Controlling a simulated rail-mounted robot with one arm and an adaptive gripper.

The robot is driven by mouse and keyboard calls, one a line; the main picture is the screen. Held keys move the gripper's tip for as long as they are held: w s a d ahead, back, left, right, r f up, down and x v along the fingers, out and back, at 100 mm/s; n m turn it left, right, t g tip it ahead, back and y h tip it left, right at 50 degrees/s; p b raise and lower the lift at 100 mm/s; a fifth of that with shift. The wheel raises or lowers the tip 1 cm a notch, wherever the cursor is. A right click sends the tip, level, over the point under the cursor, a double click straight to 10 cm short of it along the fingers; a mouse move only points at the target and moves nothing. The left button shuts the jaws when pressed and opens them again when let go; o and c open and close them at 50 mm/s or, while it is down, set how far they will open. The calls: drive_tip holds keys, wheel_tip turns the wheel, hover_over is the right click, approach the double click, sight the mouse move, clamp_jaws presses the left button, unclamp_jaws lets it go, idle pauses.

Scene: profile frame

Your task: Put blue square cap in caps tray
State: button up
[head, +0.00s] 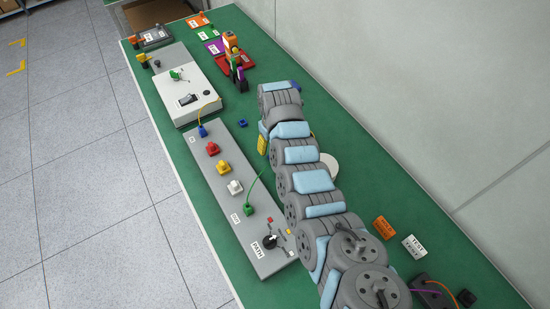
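A small blue cap (242,123) lies on the green bench, just right of the grey panel and apart from it. It looks squarish, but it is too small to be sure. The caps tray cannot be picked out for certain, since the labels are too small to read. A red tray (249,66) and a dark grey tray (152,40) are at the far end. My arm reaches up the right side of the bench and ends to the right of the blue cap.
The grey panel (226,178) carries blue, red, yellow, white and green connectors. A white box (186,91) with a switch stands beyond it. An orange and black upright object (233,57) stands by the red tray. Orange (382,228) and white (414,246) labelled blocks lie right of my arm.

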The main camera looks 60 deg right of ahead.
drive_tip(key=shift+s+f, duration=0.2)
drive_tip(key=shift+f, duration=1.6)
drive_tip(key=shift+a+f+b, duration=0.1)
drive_tip(key=shift+f+b, duration=0.3)
drive_tip(key=shift+f, duration=0.7)
drive_tip(key=c, duration=0.9)
drive_tip(key=shift+c, duration=0.4)
drive_tip(key=shift+r, duration=0.1)
drive_tip(key=shift+r+p, duration=0.5)
drive_tip(key=shift+r, duration=1.15)
drive_tip(key=s+a+r+p, duration=0.9)
drive_tip(key=a, duration=0.1)
drive_tip(key=shift+s+a+r, duration=0.15)
drive_tip(key=shift+s+r, duration=0.05)
drive_tip(key=shift+r, duration=0.1)
